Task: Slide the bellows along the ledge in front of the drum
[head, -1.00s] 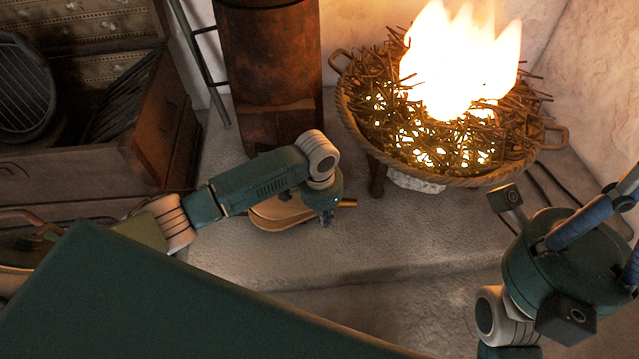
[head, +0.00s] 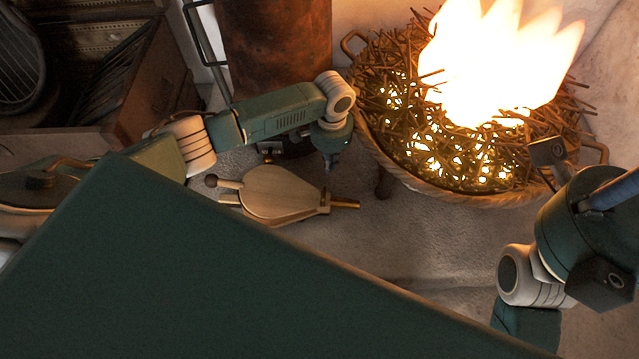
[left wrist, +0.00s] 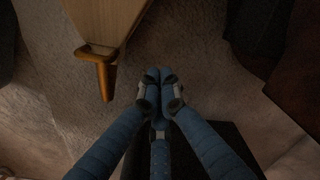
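The wooden bellows (head: 278,194) lie flat on the stone ledge (head: 415,235) in front of the rusty drum (head: 275,50). Their handles point left and their brass nozzle points right. My left gripper (head: 328,168) is low beside the bellows, on the drum side near the nozzle end. In the left wrist view its blue fingers (left wrist: 160,80) are together with nothing between them. The bellows' nozzle end (left wrist: 107,22) is left of the fingers there, with a small gap. My right gripper (head: 612,190) is at the right edge, its fingertips cut off.
A wicker basket (head: 400,185) of burning sticks stands right of the drum, with tall flames close to my left wrist's right. An open wooden chest (head: 165,75) stands at the left. The ledge right of the nozzle is bare.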

